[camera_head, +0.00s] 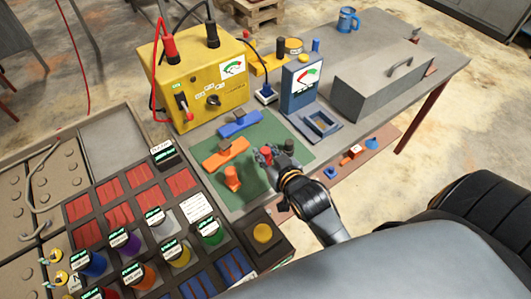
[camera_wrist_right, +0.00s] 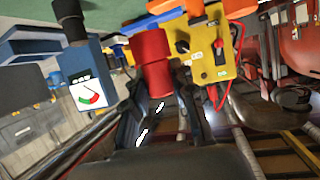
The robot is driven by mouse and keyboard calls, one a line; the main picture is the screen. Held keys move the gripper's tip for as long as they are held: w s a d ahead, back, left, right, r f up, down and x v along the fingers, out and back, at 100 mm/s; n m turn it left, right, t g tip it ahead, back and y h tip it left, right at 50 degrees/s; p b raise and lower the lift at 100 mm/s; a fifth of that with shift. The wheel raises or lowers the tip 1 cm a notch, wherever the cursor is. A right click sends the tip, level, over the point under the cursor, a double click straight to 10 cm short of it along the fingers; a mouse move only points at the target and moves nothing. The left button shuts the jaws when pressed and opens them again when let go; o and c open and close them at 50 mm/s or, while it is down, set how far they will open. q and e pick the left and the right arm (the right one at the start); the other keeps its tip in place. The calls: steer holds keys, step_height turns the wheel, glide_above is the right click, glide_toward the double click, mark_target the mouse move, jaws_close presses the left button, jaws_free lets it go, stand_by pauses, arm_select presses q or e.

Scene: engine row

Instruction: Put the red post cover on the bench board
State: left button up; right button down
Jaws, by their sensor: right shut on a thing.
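My right gripper (camera_head: 272,163) is shut on the red post cover (camera_head: 266,152), a short red cylinder. In the right wrist view the red post cover (camera_wrist_right: 153,62) stands out from between the fingers (camera_wrist_right: 160,105). In the head view the cover appears over the right part of the green board (camera_head: 268,130) on the bench. Whether it touches the board cannot be told. A black cap-like piece (camera_head: 289,146) is just right of it. An orange-red upright piece (camera_head: 232,178) stands at the board's near side. My left gripper is not in view.
An orange bar (camera_head: 225,153) and a blue bar (camera_head: 240,124) lie on the board. Behind stand a yellow box (camera_head: 195,85) with leads and a blue meter (camera_head: 301,84). A grey toolbox (camera_head: 385,78) is at right. A rack with red compartments (camera_head: 130,205) is at left.

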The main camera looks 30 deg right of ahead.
mark_target(266, 152)
steer(key=w+f, duration=0.1)
steer(key=w+d+f, duration=0.1)
steer(key=f, duration=0.1)
steer(key=w+f, duration=0.1)
steer(key=shift+w+d+f, duration=0.1)
steer(key=shift+d+f, duration=0.1)
steer(key=shift+d, duration=0.1)
steer(key=shift+w+d+f, duration=0.2)
steer(key=shift+d+f, duration=0.05)
steer(key=shift+f, duration=0.15)
steer(key=f, duration=0.3)
steer(key=shift+w+d+f+p, duration=0.1)
steer(key=shift+w+p, duration=0.1)
steer(key=shift+p, duration=0.1)
steer(key=shift+f, duration=0.2)
steer(key=shift+f, duration=0.15)
steer(key=c, duration=1.1)
jaws_free()
